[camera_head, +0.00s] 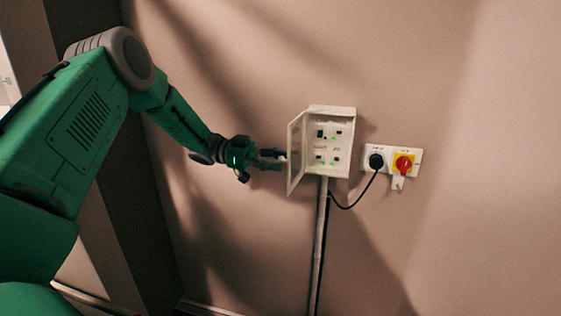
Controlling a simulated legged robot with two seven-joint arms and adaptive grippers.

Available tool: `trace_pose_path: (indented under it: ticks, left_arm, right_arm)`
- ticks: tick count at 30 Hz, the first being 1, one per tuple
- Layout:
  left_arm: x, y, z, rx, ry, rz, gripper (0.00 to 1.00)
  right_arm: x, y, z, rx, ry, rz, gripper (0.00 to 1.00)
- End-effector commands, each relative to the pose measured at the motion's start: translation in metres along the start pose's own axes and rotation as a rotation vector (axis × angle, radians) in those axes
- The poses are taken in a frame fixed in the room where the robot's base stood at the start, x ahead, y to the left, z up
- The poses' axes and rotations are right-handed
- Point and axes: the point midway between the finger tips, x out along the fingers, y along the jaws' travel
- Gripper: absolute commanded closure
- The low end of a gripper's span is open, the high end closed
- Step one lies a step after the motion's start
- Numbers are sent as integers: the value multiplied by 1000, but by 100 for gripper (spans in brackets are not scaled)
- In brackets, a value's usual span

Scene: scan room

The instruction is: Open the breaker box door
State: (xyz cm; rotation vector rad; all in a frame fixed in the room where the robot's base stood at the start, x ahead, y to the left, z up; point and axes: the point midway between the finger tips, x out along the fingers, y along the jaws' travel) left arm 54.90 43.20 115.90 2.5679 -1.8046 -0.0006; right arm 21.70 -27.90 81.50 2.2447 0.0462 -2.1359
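The breaker box (342,168) is a pale box on the wall, with switches, sockets and green lights visible inside. Its door (297,152) is swung open on the left side and stands out from the wall. My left gripper (281,160) is at the outer left face of the door, at about mid height. Its fingertips are at or very near the door; I cannot tell if they touch it. The fingers are dark and small, and whether they are open or shut is unclear. My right gripper is not in view.
Right of the box is a wall plate with a black plug (376,161) and a red rotary switch (403,164) on yellow. A black cable loops from the plug to a vertical conduit (320,245) below the box. The wall to the right is clear.

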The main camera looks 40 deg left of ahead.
Motion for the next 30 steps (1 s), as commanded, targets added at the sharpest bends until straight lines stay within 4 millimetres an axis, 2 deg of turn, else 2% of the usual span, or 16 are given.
trace_pose_path:
  ticks: [5, 8, 11, 21, 25, 30]
  left_arm:
    - [1, 0, -1, 2, -1, 1, 62]
    - [-4, 0, -1, 2, -2, -1, 62]
    - [-20, 0, -1, 2, -3, -2, 62]
    - [-95, -3, 4, -1, 0, -2, 62]
    - [-113, -3, 4, -1, 1, -1, 62]
    - [-122, -2, 3, -2, 1, 0, 62]
  right_arm:
    - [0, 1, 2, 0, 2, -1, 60]
    - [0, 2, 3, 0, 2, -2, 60]
    - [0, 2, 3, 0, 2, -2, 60]
    - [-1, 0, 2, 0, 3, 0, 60]
    - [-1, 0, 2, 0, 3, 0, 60]
    - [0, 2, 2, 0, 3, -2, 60]
